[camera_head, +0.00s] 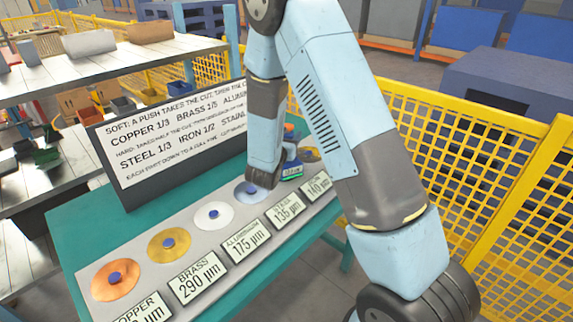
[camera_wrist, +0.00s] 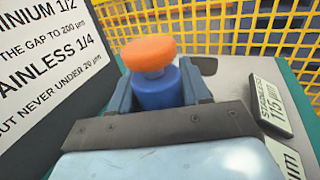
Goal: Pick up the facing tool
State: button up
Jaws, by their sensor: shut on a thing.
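The facing tool (camera_wrist: 155,90) has a blue round body and an orange knob on top. In the wrist view it stands between the two fingers of my gripper (camera_wrist: 158,97), which is shut on it. In the head view my arm hides most of the tool; a bit of orange (camera_head: 289,128) shows beside my gripper (camera_head: 288,160). It is at the far end of the grey plate (camera_head: 205,242), near the last discs. I cannot tell whether the tool touches the plate.
A text board (camera_head: 175,145) stands behind. Yellow mesh fencing (camera_head: 500,180) is at right.

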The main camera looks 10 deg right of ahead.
grip_shut()
jog(key=shift+r, duration=0.15)
dwell(0.4)
